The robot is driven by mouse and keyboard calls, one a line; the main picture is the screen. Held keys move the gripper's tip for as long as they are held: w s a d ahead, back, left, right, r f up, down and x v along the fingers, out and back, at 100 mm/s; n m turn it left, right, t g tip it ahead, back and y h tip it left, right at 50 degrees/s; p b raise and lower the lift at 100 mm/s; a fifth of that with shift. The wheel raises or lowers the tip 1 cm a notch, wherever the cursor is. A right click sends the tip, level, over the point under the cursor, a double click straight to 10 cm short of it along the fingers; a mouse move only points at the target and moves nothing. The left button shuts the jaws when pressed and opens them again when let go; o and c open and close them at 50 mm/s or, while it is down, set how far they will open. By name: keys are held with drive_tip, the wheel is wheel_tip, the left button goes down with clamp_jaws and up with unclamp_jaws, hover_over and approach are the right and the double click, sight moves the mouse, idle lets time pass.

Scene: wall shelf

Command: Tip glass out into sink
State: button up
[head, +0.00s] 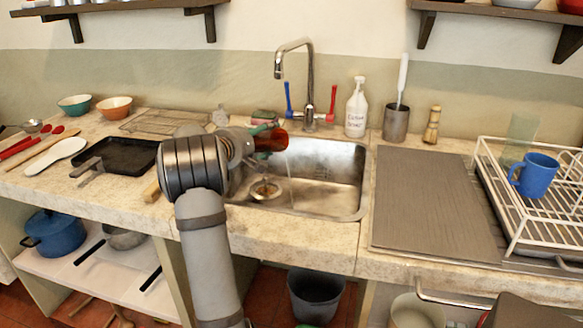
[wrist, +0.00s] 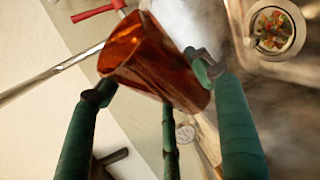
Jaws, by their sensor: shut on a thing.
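An amber glass (head: 272,140) is held above the back left part of the metal sink (head: 335,190), lying well over on its side. My gripper (head: 258,141) is shut on it. In the wrist view the glass (wrist: 160,65) sits between the green fingers of my gripper (wrist: 152,80), its open rim toward the upper left. I cannot see whether liquid is inside; a faint thin streak below it in the head view may be a stream. The sink drain (head: 266,189) lies below; in the wrist view its strainer (wrist: 272,30) holds small coloured bits.
The tap (head: 308,80) with blue and red handles stands close behind the glass. A dish rack (head: 530,225) with a blue mug (head: 536,175) is at right. A black tray (head: 118,155) lies at left.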

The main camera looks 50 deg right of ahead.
drive_tip(key=shift+s+r+m+b, duration=0.1)
drive_tip(key=shift+r+m+b, duration=0.3)
drive_tip(key=shift+b, duration=0.1)
idle(0.6)
drive_tip(key=shift+s+a+r+m+t+h+b, duration=0.1)
drive_tip(key=shift+s+r+m+t+b, duration=0.15)
drive_tip(key=shift+b, duration=0.25)
drive_tip(key=shift+s+r+m+t+h+b, duration=0.1)
drive_tip(key=shift+s+m+b, duration=0.1)
drive_tip(key=shift+s+b, duration=0.25)
drive_tip(key=shift+s+a+r+m+t+h+b, duration=0.15)
drive_tip(key=shift+s+r+m+b, duration=0.1)
drive_tip(key=shift+b, duration=0.3)
idle(0.7)
drive_tip(key=shift+s+r+m+h+b, duration=0.35)
drive_tip(key=shift+r+m+b, duration=0.35)
drive_tip(key=shift+b, duration=2.1)
